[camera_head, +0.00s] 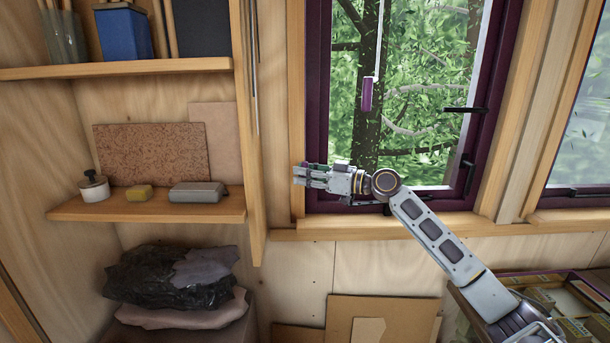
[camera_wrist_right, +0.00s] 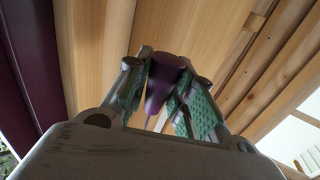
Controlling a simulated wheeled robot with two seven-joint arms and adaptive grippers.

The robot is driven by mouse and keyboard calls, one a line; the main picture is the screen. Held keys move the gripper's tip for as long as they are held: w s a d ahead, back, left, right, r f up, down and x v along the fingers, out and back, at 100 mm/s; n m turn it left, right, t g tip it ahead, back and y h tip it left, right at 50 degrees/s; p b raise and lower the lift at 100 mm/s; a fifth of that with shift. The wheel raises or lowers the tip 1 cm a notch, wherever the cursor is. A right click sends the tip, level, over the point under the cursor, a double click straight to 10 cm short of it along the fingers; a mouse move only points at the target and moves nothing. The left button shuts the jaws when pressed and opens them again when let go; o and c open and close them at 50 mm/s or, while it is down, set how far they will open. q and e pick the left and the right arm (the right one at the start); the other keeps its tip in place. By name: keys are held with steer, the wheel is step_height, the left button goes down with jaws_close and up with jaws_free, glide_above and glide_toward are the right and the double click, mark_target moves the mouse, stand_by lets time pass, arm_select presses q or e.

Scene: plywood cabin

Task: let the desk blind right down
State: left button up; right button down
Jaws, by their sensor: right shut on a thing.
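My right gripper (camera_head: 300,176) is in front of the window's left frame, at about the height of the lower shelf. In the wrist view its green-padded fingers (camera_wrist_right: 168,88) are shut on a purple knob (camera_wrist_right: 165,72). The blind's cloth does not show; the window glass in view is uncovered. My left gripper is out of view.
The purple-framed window (camera_head: 317,100) has black handles (camera_head: 467,109) on its right side. A lower shelf (camera_head: 150,207) with small items ends just left of the gripper. A wooden sill (camera_head: 400,224) runs below. An open box (camera_head: 560,280) stands at lower right.

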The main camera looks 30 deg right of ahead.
mark_target(305, 162)
step_height(305, 162, up, 14)
steer(key=p, duration=0.5)
stand_by(0.3)
steer(key=c, duration=1.2)
jaws_free()
steer(key=shift+f, duration=0.2)
